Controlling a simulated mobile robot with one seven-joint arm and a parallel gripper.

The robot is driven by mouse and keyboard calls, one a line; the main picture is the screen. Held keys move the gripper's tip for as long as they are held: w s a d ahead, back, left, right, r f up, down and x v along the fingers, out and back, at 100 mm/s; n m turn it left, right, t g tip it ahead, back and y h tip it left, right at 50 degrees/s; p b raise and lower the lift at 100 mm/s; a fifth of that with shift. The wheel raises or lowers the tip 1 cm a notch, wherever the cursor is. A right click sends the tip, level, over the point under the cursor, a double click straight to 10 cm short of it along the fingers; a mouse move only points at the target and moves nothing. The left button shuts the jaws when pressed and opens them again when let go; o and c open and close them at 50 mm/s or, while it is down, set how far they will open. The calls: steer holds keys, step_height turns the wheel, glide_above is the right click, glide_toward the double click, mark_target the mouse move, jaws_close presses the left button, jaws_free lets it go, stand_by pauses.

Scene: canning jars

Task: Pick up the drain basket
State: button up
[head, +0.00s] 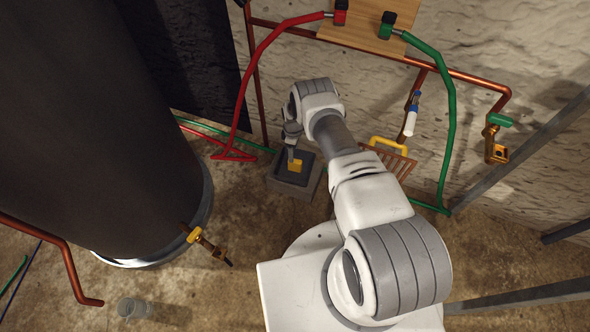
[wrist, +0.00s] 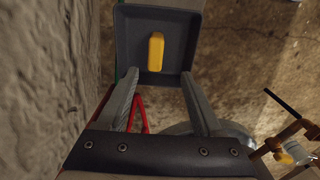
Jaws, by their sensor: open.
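In the head view the yellow grip (head: 295,165) shows inside a grey box (head: 287,188) on the floor near the wall. My gripper (wrist: 160,80) is open and empty, its two fingers apart on either side below the grip in the wrist view. In the head view my gripper (head: 291,150) is over the box; part of it is hidden by my arm.
A slatted grate (head: 398,160) with a yellow handle stands by the wall, partly behind my arm. A large dark tank (head: 100,130) with a brass tap (head: 203,240) is at left. Red and green hoses (head: 446,130) and copper pipes run along the wall. A jar (head: 133,308) stands at lower left.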

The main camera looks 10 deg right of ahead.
mark_target(295, 160)
step_height(295, 160, down, 4)
steer(key=shift+b, duration=0.65)
steer(key=shift+w+d+f+b, duration=0.1)
steer(key=shift+f+b, duration=0.5)
steer(key=shift+f, duration=0.3)
steer(key=shift+w+d+f+b, duration=0.1)
steer(key=shift+d+f+b, duration=0.05)
steer(key=shift+f+b, duration=0.6)
steer(key=shift+w+d+f+b, duration=0.1)
steer(key=shift+f+b, duration=0.35)
steer(key=shift+f, duration=0.55)
steer(key=shift+r, duration=0.1)
jaws_close()
